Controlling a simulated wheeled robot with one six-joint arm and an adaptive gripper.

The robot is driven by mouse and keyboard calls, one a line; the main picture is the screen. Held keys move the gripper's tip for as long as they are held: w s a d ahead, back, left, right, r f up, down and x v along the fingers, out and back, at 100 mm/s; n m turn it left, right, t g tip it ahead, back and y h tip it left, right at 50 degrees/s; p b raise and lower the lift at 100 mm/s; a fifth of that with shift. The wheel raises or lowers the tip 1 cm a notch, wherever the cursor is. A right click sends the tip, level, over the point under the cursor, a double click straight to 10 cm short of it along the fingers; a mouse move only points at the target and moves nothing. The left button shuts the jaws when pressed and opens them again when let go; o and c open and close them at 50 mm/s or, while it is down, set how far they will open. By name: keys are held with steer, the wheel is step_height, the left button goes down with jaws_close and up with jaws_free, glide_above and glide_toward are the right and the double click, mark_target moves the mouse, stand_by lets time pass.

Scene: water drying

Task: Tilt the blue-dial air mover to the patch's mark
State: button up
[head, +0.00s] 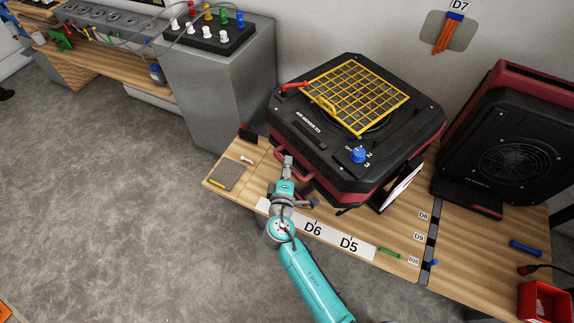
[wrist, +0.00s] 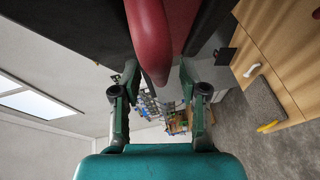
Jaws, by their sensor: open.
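The blue-dial air mover (head: 330,165), a black and dark red box, sits on the wooden bench with a yellow grid over its upward-facing opening. Its blue dial (head: 359,154) is on the near right of the top, beside numerals 2 and 3. Its red handle (head: 291,172) is low on the near left side and fills the upper middle of the wrist view (wrist: 152,40). My gripper (head: 296,180) is open at this handle. In the wrist view its two fingers (wrist: 162,95) are spread, with the handle's end between their lines; contact cannot be told. A grey wall patch (head: 436,39) has orange strips and a D7 label.
A second black and red air mover (head: 500,140) stands tilted at the right. A white strip (head: 330,232) marked D6 and D5 runs along the bench's front. A red bin (head: 545,302) is at the lower right. A grey cabinet (head: 225,90) stands behind left. The floor at left is clear.

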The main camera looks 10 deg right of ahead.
steer(key=shift+w+d, duration=0.15)
steer(key=shift+w, duration=0.3)
jaws_close()
steer(key=shift+f, duration=0.1)
step_height(320, 180, down, 11)
steer(key=d, duration=0.1)
steer(key=shift+w+d, duration=0.3)
steer(key=shift+w, duration=0.1)
steer(key=shift+r, duration=0.2)
jaws_free()
